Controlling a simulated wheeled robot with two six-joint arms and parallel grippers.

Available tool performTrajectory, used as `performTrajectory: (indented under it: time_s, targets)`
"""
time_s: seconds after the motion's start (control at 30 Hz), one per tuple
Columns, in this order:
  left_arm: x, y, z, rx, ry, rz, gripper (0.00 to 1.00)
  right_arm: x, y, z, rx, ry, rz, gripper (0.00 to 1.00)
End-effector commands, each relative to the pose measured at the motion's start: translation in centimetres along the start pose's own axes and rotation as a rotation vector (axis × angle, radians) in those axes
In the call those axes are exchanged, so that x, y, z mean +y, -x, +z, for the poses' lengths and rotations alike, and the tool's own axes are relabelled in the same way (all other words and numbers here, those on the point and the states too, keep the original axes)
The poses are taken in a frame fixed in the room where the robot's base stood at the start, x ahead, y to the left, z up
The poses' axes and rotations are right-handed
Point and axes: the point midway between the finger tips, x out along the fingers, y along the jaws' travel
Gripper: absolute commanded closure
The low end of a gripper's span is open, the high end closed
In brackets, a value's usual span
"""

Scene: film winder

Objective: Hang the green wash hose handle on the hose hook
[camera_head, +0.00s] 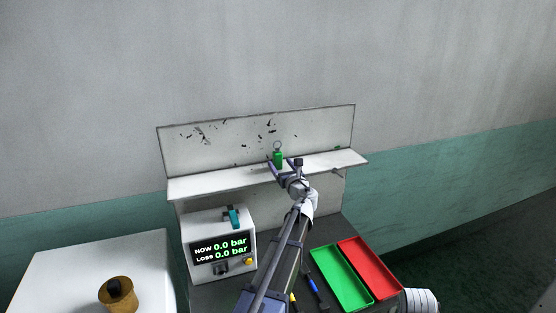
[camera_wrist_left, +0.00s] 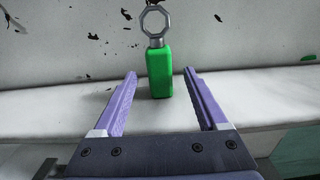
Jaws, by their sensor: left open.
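The green wash hose handle (camera_head: 278,158) stands upright on the white shelf, close to its back panel, with a grey ring on top. It also shows in the left wrist view (camera_wrist_left: 159,72), with the ring uppermost. My left gripper (camera_head: 285,163) is open at the shelf. In the left wrist view its two fingers (camera_wrist_left: 158,82) point at the handle, one to each side, with a gap on both sides and no contact visible. I cannot make out the hose hook for certain.
The white shelf (camera_head: 210,184) has a speckled back panel (camera_head: 225,140). Below stand a gauge box (camera_head: 210,222) with a teal valve, a green tray (camera_head: 340,277) and a red tray (camera_head: 368,266). A white table (camera_head: 65,275) holds a brown cup (camera_head: 118,293). The shelf's left part is clear.

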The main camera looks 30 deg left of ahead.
Motion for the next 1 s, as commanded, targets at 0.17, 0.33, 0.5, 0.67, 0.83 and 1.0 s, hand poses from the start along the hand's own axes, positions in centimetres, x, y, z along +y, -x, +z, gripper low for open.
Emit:
performTrajectory:
  time_s: [0.17, 0.33, 0.5, 0.67, 0.83, 1.0]
  targets:
    - [0.0, -1.7, 0.1, 0.0, 0.001, 0.002, 0.25, 0.0, 0.1, 0.0, 0.0, 0.0, 0.0, 0.5]
    - [0.0, -2.1, 0.3, 0.001, 0.002, 0.002, 0.25, 0.0, 0.3, 0.0, 0.0, 0.0, 0.0, 0.5]
    - [-0.1, -4.1, 1.0, 0.001, 0.002, 0.002, 0.25, 0.1, 1.0, 0.0, 0.0, 0.0, 0.0, 0.5]
    - [-0.1, -6.4, 1.0, 0.001, 0.002, 0.003, 0.25, 0.1, 1.0, 0.0, 0.0, 0.0, 0.0, 0.5]
    - [0.0, -6.8, 1.0, 0.001, 0.002, 0.0, 0.25, 0.1, 1.0, 0.0, 0.0, 0.0, 0.0, 0.5]
    - [0.0, -6.8, 1.0, 0.001, 0.002, 0.001, 0.32, 0.1, 1.0, 0.0, 0.0, 0.0, 0.0, 0.5]
